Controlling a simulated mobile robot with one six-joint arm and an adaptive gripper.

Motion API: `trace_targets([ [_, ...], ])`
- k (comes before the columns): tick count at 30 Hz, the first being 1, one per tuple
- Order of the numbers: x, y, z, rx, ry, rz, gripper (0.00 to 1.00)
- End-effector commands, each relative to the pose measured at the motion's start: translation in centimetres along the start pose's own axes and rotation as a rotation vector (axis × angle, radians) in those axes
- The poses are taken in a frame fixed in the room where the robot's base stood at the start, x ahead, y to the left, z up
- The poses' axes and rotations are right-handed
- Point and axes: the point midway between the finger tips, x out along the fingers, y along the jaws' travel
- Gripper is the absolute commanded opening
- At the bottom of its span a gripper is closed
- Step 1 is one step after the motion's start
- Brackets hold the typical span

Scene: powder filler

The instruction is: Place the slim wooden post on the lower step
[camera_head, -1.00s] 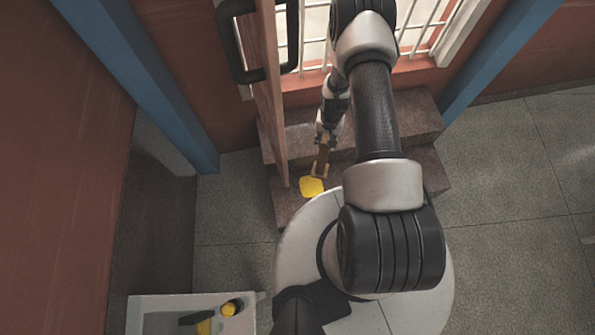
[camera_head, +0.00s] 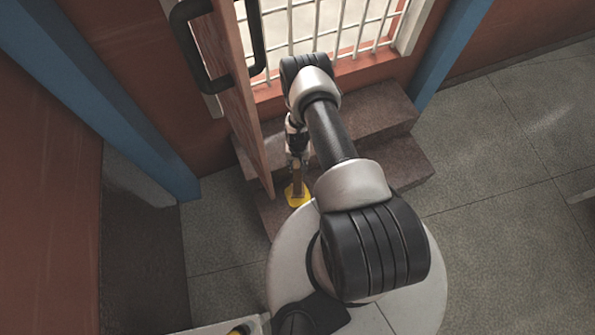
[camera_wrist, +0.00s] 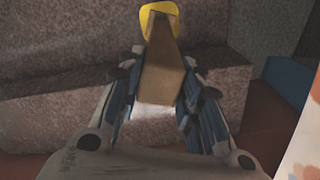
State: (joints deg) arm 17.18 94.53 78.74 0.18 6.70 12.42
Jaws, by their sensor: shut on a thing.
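The slim wooden post (camera_wrist: 163,77) is between the fingers of my gripper (camera_wrist: 162,100), which is shut on it in the wrist view. In the head view the post (camera_head: 297,174) hangs below my gripper (camera_head: 297,160), close to upright. Its lower end is over a yellow patch (camera_head: 297,195) on the lower step (camera_head: 405,166). The yellow patch (camera_wrist: 160,14) also shows at the far end of the post in the wrist view. I cannot tell whether the post touches the step. My arm hides part of the steps.
The upper step (camera_head: 380,110) lies behind, below a barred door or window (camera_head: 330,25). An open wooden door panel (camera_head: 228,95) with a black handle (camera_head: 210,50) stands close left of my gripper. Blue posts flank the opening.

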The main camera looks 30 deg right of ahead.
Motion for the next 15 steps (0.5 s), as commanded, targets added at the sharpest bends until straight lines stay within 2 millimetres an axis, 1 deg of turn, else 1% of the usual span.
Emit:
trace_targets([
  [1, 0.4, 0.0, -0.1, 0.000, 0.002, 0.000, 0.00],
  [5, 1.1, 0.0, -0.1, 0.000, 0.002, 0.000, 0.00],
  [9, 3.2, 0.0, 0.0, 0.000, 0.000, 0.000, 0.00],
  [12, 4.5, 0.0, 0.0, 0.000, 0.000, 0.000, 0.00],
  [15, 4.9, 0.0, -0.1, 0.000, 0.002, 0.000, 0.00],
])
